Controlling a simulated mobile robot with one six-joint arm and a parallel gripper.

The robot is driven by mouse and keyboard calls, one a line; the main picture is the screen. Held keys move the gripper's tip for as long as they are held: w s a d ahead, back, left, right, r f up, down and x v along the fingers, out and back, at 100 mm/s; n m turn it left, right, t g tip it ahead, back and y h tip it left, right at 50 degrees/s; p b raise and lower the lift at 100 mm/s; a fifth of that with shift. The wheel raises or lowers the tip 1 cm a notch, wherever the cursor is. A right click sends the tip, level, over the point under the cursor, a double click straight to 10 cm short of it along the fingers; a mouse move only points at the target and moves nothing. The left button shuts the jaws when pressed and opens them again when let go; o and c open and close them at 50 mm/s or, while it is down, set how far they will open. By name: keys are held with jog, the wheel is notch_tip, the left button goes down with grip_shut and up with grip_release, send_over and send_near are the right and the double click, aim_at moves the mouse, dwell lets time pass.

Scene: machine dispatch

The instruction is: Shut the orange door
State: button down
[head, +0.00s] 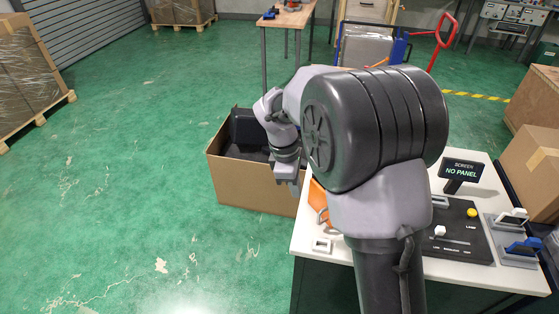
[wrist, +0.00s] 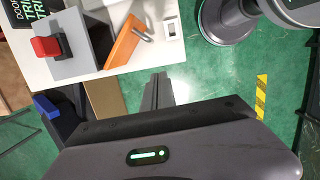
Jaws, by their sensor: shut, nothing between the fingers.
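The orange door (head: 317,199) stands beside my arm at the left edge of the white table; my arm hides much of it in the head view. In the wrist view the orange door (wrist: 121,43) juts out at an angle from a grey box (wrist: 72,42), so it stands open. A grey handle (wrist: 142,32) is on its face. My gripper (wrist: 158,78) is shut and empty, beyond the table edge and apart from the door. In the head view my gripper (head: 288,184) is just left of the door, above the cardboard box side.
The white table (head: 480,274) carries a dark control panel (head: 460,244) and a "NO PANEL" screen (head: 461,170). A red button block (wrist: 47,47) is by the grey box. An open cardboard box (head: 243,184) stands left of the table. The green floor at left is clear.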

jog(key=f+b, duration=0.1)
jog(key=f, duration=0.3)
jog(key=f+n+b, duration=0.1)
jog(key=f, duration=0.3)
jog(key=d+f+n+b, duration=0.1)
jog(key=f, duration=0.4)
jog(key=shift+w+d+h+b, duration=0.1)
jog(key=shift+w+h+b, duration=0.2)
jog(key=shift+w+b, duration=0.1)
jog(key=d, duration=0.3)
jog(key=shift+s+d+b, duration=0.15)
jog(key=shift+d+b, duration=0.1)
jog(key=shift+b, duration=0.1)
jog(key=shift+d, duration=0.25)
jog(key=shift+r, duration=0.1)
jog(key=shift+d, duration=0.1)
